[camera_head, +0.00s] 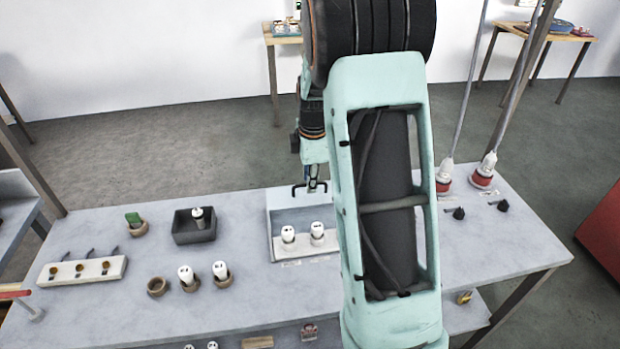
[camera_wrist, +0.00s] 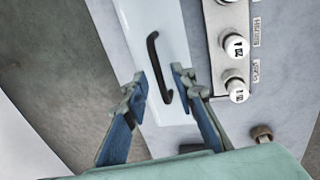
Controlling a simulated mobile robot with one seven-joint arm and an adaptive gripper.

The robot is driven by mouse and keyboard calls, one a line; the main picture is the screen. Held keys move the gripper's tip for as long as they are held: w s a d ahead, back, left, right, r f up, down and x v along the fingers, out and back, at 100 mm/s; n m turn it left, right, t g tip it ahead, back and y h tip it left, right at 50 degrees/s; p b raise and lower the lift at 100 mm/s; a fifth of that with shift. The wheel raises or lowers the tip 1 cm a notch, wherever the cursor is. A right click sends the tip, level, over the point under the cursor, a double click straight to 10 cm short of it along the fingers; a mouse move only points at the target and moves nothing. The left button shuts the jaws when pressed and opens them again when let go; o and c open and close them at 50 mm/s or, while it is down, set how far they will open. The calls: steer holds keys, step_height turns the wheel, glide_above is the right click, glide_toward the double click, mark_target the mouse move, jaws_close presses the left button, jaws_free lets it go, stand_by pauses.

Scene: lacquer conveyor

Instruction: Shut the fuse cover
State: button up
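The fuse cover (camera_head: 279,200) is a pale panel at the back of the fuse box, which stands mid-table. It looks raised, since two white fuses (camera_head: 288,234) show uncovered in front of it. The cover also fills the middle of the wrist view (camera_wrist: 175,30), with its dark bar handle (camera_wrist: 152,52) on it. My gripper (camera_wrist: 160,76) is open, with one finger on each side of the handle's lower end. I cannot tell whether a finger touches it. In the head view my gripper (camera_head: 313,183) is at the handle, and my arm hides the box's right side.
To the left are a dark bin (camera_head: 194,236) holding a white-topped piece, ring holders (camera_head: 158,287) and a pale block with hooks (camera_head: 83,270). Red-based plugs on poles (camera_head: 483,180) and black knobs (camera_head: 459,213) lie right of my arm.

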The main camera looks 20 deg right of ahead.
mark_target(312, 201)
steer(key=shift+r, duration=0.1)
step_height(312, 201, up, 12)
steer(key=s, duration=0.2)
steer(key=shift+s+a, duration=0.15)
steer(key=shift+a, duration=0.05)
stand_by(0.6)
